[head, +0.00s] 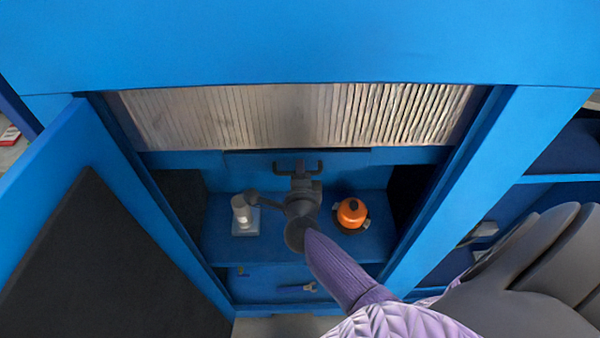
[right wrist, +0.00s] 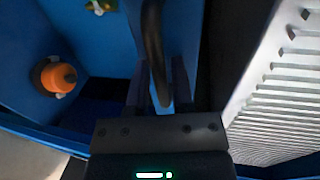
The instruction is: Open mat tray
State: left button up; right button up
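The mat tray (head: 240,160) is a blue front in the cabinet, under the ribbed metal mat. Its dark handle (head: 283,168) sticks out at the middle. My right gripper (head: 298,178) is at this handle, and its fingers are small and partly merged with it in the head view. In the right wrist view, the dark curved handle (right wrist: 153,40) runs between the two fingers of my right gripper (right wrist: 162,85). The fingers stand apart, with a strip of blue showing beside the bar. The tray front appears closed. My left gripper is not in view.
The ribbed metal mat (head: 290,115) spans the opening above. An open blue door with a dark panel (head: 100,270) stands at the left. An orange round item (head: 351,212) and a white cylinder (head: 241,212) stand on the blue shelf (head: 225,250) below, either side of my arm.

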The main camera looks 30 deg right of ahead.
grip_shut()
dwell(1.4)
